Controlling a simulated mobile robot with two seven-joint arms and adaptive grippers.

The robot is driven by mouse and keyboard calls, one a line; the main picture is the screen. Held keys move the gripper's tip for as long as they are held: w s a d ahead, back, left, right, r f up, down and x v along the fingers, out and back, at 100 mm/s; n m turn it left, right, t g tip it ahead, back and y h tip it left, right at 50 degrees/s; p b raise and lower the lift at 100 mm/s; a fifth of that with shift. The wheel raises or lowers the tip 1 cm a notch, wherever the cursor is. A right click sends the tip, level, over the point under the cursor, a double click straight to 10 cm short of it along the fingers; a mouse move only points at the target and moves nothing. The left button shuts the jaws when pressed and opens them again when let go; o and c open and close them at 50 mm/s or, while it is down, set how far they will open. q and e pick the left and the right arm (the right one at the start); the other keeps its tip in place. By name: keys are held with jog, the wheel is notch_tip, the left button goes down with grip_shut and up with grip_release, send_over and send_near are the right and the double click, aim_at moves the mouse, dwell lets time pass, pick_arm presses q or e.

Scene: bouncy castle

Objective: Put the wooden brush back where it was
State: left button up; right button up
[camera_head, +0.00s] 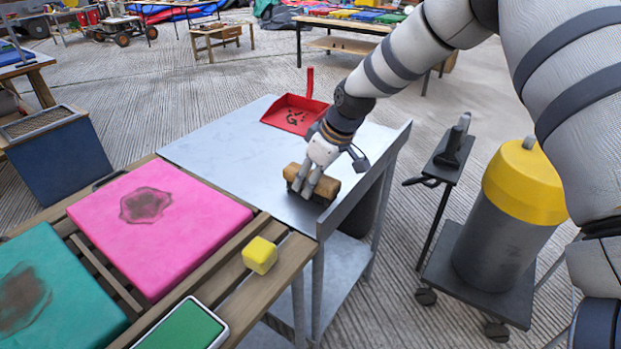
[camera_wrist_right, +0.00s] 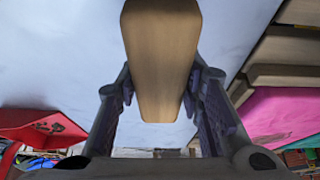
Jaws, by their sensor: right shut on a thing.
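The wooden brush (camera_head: 326,186) is a tan block at the front right part of the grey metal table (camera_head: 225,150). My right gripper (camera_head: 309,186) reaches down over it with its fingers on the brush. In the right wrist view the brush (camera_wrist_right: 162,60) sits between the two fingers (camera_wrist_right: 162,105), which are shut on its sides. I cannot tell whether the brush touches the table top. My left gripper is in neither view.
A red dustpan (camera_head: 293,114) with dark debris lies at the back of the metal table. Pink (camera_head: 160,222) and teal (camera_head: 50,290) stained pads, a yellow block (camera_head: 260,255) and a green pad (camera_head: 184,328) are on the wooden table. A yellow-topped canister (camera_head: 505,230) stands right on a cart.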

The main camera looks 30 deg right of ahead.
jog(key=shift+f, duration=0.15)
jog(key=o, duration=1.1)
jog(key=shift+c, duration=0.2)
jog(key=p+v, duration=0.2)
jog(key=v, duration=1)
jog(key=shift+w+a, duration=0.1)
jog(key=shift+w, duration=0.1)
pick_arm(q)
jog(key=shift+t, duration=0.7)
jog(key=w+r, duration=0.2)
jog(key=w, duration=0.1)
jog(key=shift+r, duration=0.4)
pick_arm(e)
jog(key=shift+s+r, duration=0.2)
